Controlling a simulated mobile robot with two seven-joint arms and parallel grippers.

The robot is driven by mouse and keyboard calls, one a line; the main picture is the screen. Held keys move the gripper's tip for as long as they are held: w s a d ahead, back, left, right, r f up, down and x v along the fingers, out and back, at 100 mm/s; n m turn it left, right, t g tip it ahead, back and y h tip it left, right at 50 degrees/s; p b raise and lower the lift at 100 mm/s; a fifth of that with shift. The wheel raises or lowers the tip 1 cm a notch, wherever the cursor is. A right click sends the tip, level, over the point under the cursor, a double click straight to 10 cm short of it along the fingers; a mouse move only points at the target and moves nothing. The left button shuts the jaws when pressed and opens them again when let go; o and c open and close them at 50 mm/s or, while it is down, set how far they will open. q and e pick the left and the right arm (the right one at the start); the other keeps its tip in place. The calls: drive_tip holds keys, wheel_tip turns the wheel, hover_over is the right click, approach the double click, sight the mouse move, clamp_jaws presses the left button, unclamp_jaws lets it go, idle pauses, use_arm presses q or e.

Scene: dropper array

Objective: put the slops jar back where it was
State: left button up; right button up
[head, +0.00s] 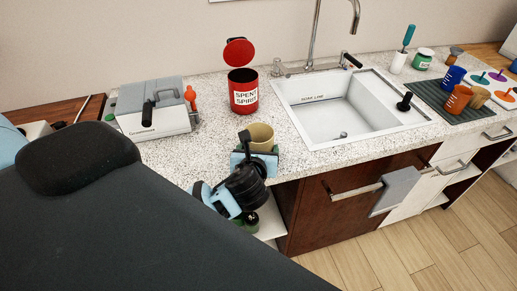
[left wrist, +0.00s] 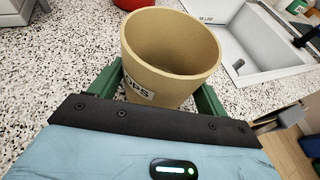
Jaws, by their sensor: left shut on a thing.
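The slops jar (head: 260,135) is a tan, open-topped pot at the front of the counter, left of the sink. It also shows in the left wrist view (left wrist: 165,45), with part of a white label ending in "PS" visible. My left gripper (head: 254,158) is shut on it, with green fingers on both sides of the jar in the left wrist view (left wrist: 165,90). The jar is about upright. Its base is hidden by the gripper, so I cannot tell whether it touches the counter. My right gripper is not in view.
A red "SPENT SPIRIT" can (head: 243,93) with its lid up stands behind the jar. A grey-white box machine (head: 155,108) stands at left. The sink (head: 345,105) is at right. Cups stand on a dark ribbed mat (head: 437,97) farther right. Speckled counter around the jar is clear.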

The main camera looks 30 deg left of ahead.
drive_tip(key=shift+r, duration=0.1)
use_arm(q)
drive_tip(key=o, duration=1.1)
drive_tip(key=p+v, duration=0.1)
drive_tip(key=v, duration=1.1)
drive_tip(key=s+d+f+n+g+h, duration=0.1)
drive_tip(key=s+d+f+n+h, duration=0.15)
drive_tip(key=f+n, duration=0.45)
drive_tip(key=s+d+f+n+g+h, duration=0.1)
drive_tip(key=s+d+f+n+h, duration=0.15)
drive_tip(key=f+n, duration=0.45)
drive_tip(key=s+f+n+h, duration=0.1)
drive_tip(key=s+f+n, duration=0.3)
drive_tip(key=n, duration=0.1)
drive_tip(key=s+f+n+h, duration=0.1)
drive_tip(key=s+f+n, duration=0.2)
drive_tip(key=f+n, duration=0.1)
drive_tip(key=s+a+f+n+h, duration=0.1)
drive_tip(key=s+f+n, duration=0.3)
drive_tip(key=n, duration=0.1)
drive_tip(key=shift+s+n+g, duration=0.3)
drive_tip(key=shift+s, duration=0.05)
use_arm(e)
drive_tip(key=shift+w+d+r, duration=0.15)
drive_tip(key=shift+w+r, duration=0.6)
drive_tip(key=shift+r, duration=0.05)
